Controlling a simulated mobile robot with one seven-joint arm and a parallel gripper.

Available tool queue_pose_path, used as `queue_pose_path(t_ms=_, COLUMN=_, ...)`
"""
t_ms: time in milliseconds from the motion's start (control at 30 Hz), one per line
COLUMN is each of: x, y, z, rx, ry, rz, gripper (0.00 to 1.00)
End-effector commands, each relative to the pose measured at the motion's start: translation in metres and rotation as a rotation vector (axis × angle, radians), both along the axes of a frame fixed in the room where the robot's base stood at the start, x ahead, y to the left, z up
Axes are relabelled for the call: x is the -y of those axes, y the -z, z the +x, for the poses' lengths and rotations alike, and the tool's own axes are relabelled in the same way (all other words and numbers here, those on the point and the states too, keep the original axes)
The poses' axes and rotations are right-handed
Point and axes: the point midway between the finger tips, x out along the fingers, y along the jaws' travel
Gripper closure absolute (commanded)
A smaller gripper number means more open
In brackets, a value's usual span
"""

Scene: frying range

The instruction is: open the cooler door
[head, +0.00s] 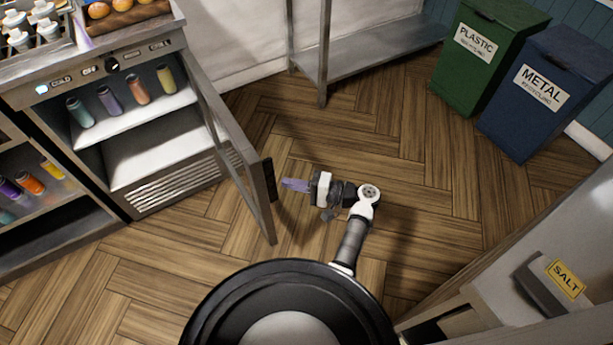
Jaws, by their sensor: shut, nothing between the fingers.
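The cooler (165,140) stands at the upper left, with several coloured bottles on its lit upper shelf. Its door (232,145) stands swung wide open on its right side, and the inside shows. A dark handle (268,180) sits on the door's free edge. My gripper (285,184) is just right of the handle, pointing left towards it, with its fingers shut and empty. A small gap seems to lie between the fingertips and the handle; I cannot tell the depth exactly.
A metal rack (375,55) stands behind. A green plastic bin (485,55) and a blue metal bin (545,95) are at the upper right. A unit with a salt label (566,278) is at the lower right. Wooden floor (400,130) is clear around my arm.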

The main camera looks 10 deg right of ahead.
Motion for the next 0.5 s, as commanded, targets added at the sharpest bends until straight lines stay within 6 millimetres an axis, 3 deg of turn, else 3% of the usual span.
queue_pose_path(t_ms=500, x=-0.0090, y=-0.0001, z=-0.0041, rx=-0.001, ry=0.001, rz=0.000, gripper=1.00)
